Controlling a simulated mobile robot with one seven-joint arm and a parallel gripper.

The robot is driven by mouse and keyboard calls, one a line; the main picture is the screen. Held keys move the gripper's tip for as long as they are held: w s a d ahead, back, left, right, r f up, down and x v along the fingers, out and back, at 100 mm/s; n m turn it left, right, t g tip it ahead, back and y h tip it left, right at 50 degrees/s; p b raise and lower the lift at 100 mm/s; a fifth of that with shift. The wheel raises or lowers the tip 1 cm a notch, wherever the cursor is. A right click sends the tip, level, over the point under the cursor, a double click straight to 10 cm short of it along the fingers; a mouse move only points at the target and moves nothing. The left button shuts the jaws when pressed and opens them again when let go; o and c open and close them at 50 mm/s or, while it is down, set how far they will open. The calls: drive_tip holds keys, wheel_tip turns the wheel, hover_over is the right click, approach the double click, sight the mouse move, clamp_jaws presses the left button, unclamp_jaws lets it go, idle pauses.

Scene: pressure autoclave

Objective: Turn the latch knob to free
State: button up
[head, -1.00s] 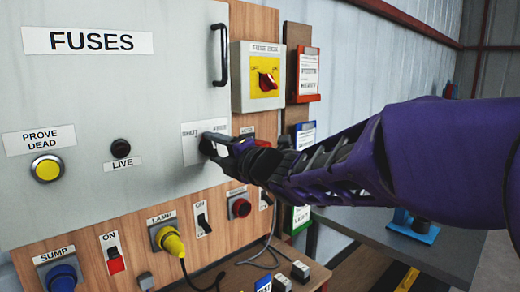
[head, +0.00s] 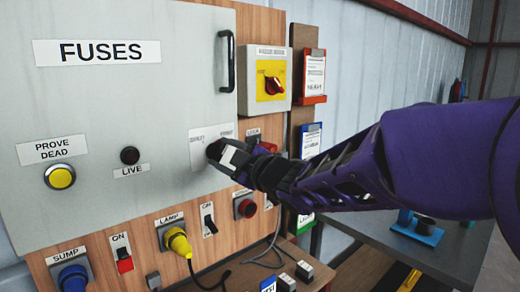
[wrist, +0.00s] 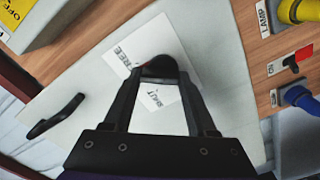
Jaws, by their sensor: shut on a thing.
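The latch knob (head: 215,150) is a small black knob on a white label plate at the lower right of the grey FUSES door (head: 110,95). My gripper (head: 226,155) reaches in from the right and is shut on the knob. In the wrist view the two dark fingers (wrist: 162,82) close on both sides of the black knob (wrist: 160,66). The label plate (wrist: 165,40) shows words on two sides of the knob, one of them "SHUT"; the other is partly readable. Most of the knob is hidden by the fingers, so its exact angle is hard to tell.
A black door handle (head: 226,62) stands out above the knob. A yellow switch box with a red rotary knob (head: 273,86) is at upper right. Buttons, switches and a yellow lamp plug (head: 179,242) with its cable sit below the door. Card holders (head: 312,75) hang at the right.

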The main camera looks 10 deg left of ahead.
drive_tip(key=shift+m, duration=0.7)
drive_tip(key=shift+m+p, duration=0.3)
drive_tip(key=o, duration=1.4)
drive_tip(key=shift+c, duration=0.2)
